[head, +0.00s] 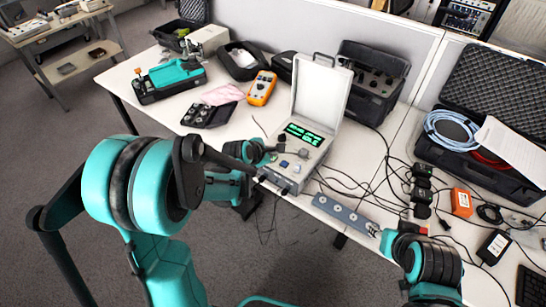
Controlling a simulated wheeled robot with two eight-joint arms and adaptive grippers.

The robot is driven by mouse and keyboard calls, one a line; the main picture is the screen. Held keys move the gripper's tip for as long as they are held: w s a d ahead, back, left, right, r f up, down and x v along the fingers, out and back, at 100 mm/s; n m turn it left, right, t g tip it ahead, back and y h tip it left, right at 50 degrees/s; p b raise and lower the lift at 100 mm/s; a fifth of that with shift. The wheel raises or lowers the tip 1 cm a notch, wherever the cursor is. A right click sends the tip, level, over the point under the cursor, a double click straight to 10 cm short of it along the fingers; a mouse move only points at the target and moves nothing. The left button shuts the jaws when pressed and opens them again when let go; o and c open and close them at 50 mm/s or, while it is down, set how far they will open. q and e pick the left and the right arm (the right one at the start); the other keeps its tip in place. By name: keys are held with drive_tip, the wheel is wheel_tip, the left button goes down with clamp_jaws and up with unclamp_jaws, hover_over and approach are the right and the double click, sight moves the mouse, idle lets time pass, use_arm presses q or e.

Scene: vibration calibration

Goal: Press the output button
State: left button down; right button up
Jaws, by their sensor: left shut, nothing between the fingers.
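The calibrator, a grey case (283,184) with its lid (322,92) open, stands near the table's front edge. Its screen (304,134) shows green text. Small controls sit on its panel, including a blue one (284,164) and a pale one (303,154). I cannot tell which is the output button. My left gripper (270,154) is shut and empty, at the panel's left part; I cannot tell whether it touches it. My left wrist and arm hide part of the case's left side. My right arm's end (378,232) is at the table's front edge; its fingers are not clear.
A grey bar with holes (345,214) lies right of the case. Black cables (380,188) run across the table at right. An orange meter (262,88) and a black case (372,82) stand behind. An open black case (480,165) with a blue hose stands at right.

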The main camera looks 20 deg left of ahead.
use_arm(q)
drive_tip(key=shift+f, duration=0.1)
drive_tip(key=shift+f+b, duration=0.4)
drive_tip(key=shift+b, duration=0.05)
drive_tip(key=shift+r, duration=0.1)
drive_tip(key=shift+r+p, duration=0.35)
drive_tip(key=shift+r, duration=0.05)
wheel_tip(320, 180, up, 6)
drive_tip(key=p, duration=0.4)
drive_tip(key=shift+r+p, duration=0.1)
drive_tip(key=shift+p, duration=0.25)
